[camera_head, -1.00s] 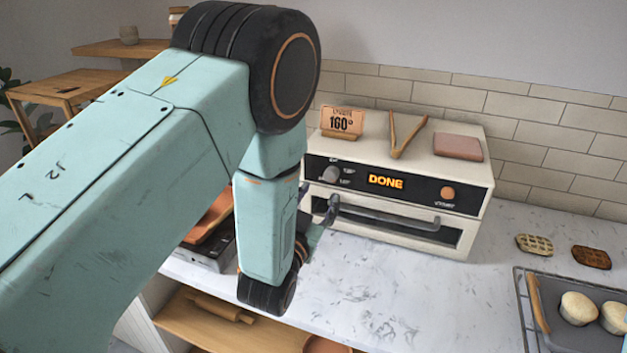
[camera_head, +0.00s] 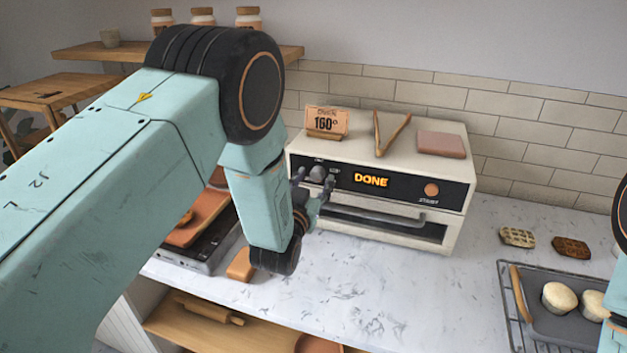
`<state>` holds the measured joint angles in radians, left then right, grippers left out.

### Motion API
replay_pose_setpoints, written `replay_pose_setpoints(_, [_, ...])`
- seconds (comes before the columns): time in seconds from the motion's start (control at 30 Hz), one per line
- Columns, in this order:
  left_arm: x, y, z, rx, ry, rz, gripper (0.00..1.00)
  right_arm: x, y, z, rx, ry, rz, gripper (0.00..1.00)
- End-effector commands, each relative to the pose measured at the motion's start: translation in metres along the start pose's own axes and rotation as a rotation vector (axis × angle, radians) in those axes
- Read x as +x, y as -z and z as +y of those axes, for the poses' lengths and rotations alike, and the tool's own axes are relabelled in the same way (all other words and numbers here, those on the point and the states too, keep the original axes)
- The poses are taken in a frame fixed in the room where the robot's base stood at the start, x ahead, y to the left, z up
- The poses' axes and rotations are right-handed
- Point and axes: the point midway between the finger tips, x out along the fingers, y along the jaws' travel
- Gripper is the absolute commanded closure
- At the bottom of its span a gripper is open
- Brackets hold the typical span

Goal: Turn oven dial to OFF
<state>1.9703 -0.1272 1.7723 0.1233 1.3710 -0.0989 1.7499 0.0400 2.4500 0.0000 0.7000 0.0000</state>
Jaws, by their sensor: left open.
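The cream oven (camera_head: 440,130) stands on the marble counter against the tiled wall. Its black front panel has a grey dial (camera_head: 318,173) at the left, a display (camera_head: 371,180) lit with DONE, and an orange round button (camera_head: 431,190) at the right. My left gripper (camera_head: 315,184) is open, its dark fingers at either side of the dial. I cannot tell whether they touch it. The dial's pointer and some of its labels are too small or covered to read. My right gripper is not in view; only a bit of that arm shows at the right edge.
On the oven top are a 160° sign (camera_head: 326,122), wooden tongs (camera_head: 379,139) and a pinkish block (camera_head: 441,145). The oven's handle (camera_head: 375,216) juts out below the panel.

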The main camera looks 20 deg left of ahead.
Motion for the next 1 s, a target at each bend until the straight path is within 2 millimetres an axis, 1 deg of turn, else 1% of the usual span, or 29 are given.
replay_pose_setpoints(0.23, [0.0006,-0.0001,0.0002,0.000,0.000,0.000,0.48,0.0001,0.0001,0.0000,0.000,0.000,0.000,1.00])
replay_pose_setpoints(0.83, [0.0004,-0.0001,0.0000,0.000,0.000,0.000,0.99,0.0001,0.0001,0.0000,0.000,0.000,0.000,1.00])
replay_pose_setpoints(1.0, [0.0004,-0.0001,0.0002,-0.004,0.000,0.000,1.00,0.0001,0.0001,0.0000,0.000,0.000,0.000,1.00])
